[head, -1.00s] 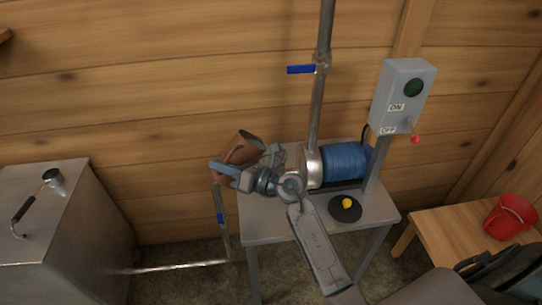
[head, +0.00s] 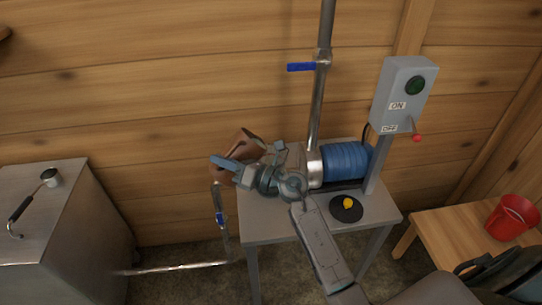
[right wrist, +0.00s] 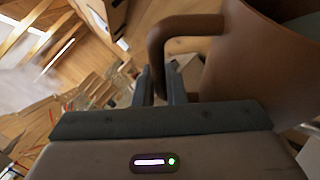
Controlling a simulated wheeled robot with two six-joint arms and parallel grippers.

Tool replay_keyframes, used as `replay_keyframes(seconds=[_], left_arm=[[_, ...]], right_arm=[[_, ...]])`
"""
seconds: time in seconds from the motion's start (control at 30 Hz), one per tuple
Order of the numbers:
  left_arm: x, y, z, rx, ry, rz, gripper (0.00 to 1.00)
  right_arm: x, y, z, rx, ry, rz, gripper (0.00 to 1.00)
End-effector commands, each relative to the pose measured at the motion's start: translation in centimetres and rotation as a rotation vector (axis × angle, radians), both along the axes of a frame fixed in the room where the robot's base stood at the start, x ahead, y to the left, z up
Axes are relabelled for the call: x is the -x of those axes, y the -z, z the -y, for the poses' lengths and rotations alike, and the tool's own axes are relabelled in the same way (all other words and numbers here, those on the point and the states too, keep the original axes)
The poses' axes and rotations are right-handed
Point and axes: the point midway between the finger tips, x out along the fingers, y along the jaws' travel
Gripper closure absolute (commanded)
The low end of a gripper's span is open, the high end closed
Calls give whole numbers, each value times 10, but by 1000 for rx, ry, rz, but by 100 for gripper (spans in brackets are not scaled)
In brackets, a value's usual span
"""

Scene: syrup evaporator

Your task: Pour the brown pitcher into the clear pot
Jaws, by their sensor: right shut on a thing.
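The brown pitcher (head: 231,149) is held up in the head view, tilted, in front of the wooden wall and over the back left of the grey pump table. My right gripper (head: 236,170) is shut on it and partly covers it. In the right wrist view the fingers (right wrist: 162,85) are at the pitcher's handle (right wrist: 165,40), and its curved body (right wrist: 245,60) fills the right side. I cannot make out what is in the pitcher. I cannot make out the clear pot in either view. My left gripper is not in view.
The grey table (head: 285,228) carries a blue motor (head: 346,161) and a black disc with a yellow knob (head: 346,208). A vertical pipe (head: 318,105) and a switch box (head: 403,90) stand behind. A metal tank (head: 60,235) is left; a red bucket (head: 510,219) is right.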

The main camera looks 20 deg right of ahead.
Motion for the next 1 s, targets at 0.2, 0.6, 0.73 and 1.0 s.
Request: replay_keyframes(seconds=[0.2,0.6,0.73,1.0], left_arm=[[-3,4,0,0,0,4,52],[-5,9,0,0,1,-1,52],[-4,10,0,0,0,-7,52],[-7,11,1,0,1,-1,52]], right_arm=[[0,-3,1,-25,-4,6,100],[-1,-5,3,-70,-9,11,100],[-1,-5,4,-85,-11,12,100],[-1,-7,5,-115,-18,15,100]])
